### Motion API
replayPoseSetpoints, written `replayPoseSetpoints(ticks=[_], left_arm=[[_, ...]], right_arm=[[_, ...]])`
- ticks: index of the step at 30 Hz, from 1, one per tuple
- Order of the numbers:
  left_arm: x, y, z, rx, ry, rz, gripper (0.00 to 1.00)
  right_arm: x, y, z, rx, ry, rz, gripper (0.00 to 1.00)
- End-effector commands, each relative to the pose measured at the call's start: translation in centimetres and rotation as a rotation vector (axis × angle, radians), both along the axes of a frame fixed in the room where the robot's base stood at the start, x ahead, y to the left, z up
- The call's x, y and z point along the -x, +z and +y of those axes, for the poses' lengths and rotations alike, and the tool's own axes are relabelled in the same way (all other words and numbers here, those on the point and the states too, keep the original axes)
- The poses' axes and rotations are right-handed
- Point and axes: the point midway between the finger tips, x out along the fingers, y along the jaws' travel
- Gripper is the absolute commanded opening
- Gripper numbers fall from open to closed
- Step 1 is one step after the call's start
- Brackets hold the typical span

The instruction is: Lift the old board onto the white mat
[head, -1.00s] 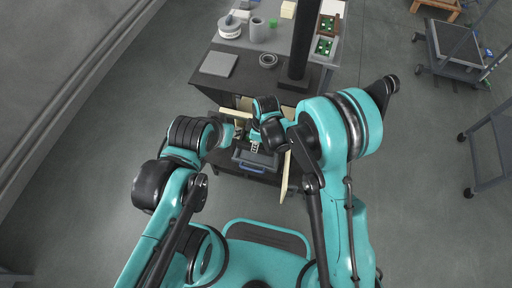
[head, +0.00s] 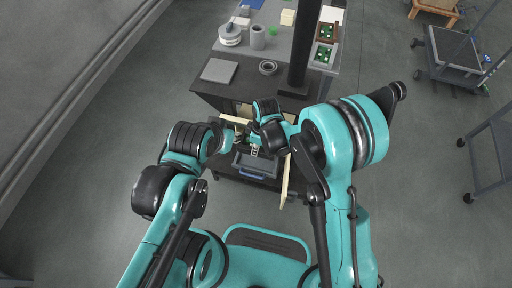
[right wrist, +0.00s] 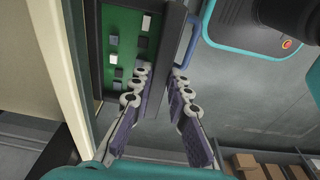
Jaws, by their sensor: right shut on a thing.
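The old board (right wrist: 125,40), green with small grey and white chips in a dark frame, shows in the right wrist view beside a blue handle (right wrist: 188,42). My right gripper (right wrist: 160,80) is shut, its fingers on either side of the frame's dark edge. In the head view my right gripper (head: 254,150) is over a dark grey tray-like part (head: 262,163) at the cabinet; no green shows there. My left gripper (head: 238,137) is beside it, its fingers too small to read. A flat pale grey square (head: 219,71) on the cabinet top may be the white mat.
A black column (head: 303,45) rises from the cabinet top. A dark ring (head: 267,68), round containers (head: 230,35) and green boards (head: 324,54) stand around it. A cream door (head: 287,180) hangs open at right. A cart (head: 450,50) stands on the floor.

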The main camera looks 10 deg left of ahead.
Motion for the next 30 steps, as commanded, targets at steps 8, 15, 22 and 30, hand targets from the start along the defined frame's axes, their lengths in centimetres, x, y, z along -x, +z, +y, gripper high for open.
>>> replayPoseSetpoints(ticks=[8,15,22,30], left_arm=[[0.0,0.2,0.0,0.000,0.000,0.000,0.32],[0.0,1.0,0.0,0.000,0.000,0.000,0.32],[0.0,1.7,0.0,0.000,0.000,0.000,0.32],[0.0,2.6,0.0,0.000,0.000,0.000,0.32]], right_arm=[[0.0,0.3,0.0,0.000,0.000,0.000,0.00],[0.0,1.5,0.0,0.000,0.000,0.000,0.00],[0.0,2.7,0.0,0.000,0.000,0.000,0.00],[0.0,4.2,0.0,0.000,0.000,0.000,0.00]])
